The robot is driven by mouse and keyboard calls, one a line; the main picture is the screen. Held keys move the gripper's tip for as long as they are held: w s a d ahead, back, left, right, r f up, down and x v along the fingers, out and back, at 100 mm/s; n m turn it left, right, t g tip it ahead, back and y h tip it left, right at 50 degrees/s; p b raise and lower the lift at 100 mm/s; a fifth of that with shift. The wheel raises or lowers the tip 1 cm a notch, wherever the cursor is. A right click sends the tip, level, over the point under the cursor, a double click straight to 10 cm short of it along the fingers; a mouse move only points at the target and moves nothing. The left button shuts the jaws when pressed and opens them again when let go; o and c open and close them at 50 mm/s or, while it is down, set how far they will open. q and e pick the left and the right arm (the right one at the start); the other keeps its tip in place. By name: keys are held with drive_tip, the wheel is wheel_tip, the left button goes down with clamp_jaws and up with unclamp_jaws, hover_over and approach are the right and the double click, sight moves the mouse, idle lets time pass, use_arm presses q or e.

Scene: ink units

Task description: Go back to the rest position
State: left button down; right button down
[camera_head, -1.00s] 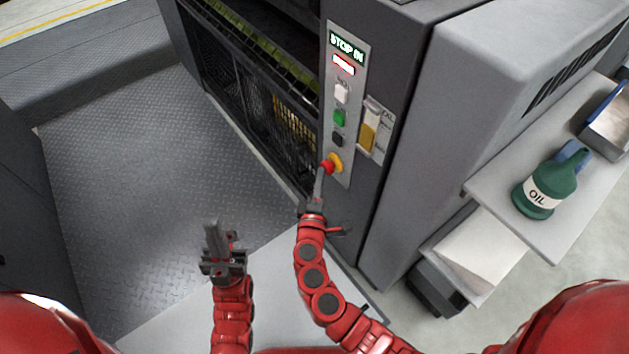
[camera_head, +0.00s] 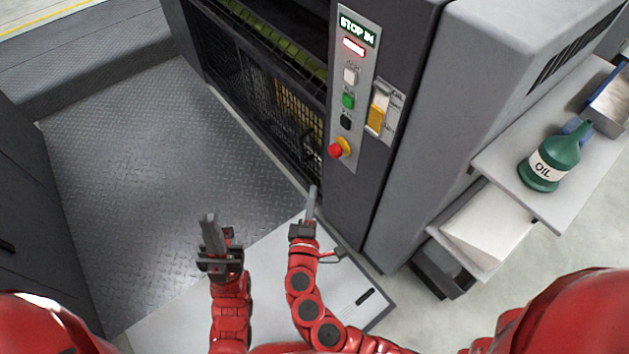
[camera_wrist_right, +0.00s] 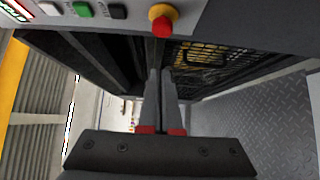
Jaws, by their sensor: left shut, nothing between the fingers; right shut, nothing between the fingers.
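The button sits at the bottom of the control panel (camera_head: 345,60), under white, green and black buttons.
An oil bottle (camera_head: 550,162) stands on a grey shelf (camera_head: 500,160) at the right, with paper (camera_head: 488,228) below it. The machine body (camera_head: 430,130) borders the right arm. The treadplate floor (camera_head: 150,200) at the left is clear.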

drive_tip(key=shift+s+a, duration=0.15)
drive_tip(key=shift+s, duration=0.65)
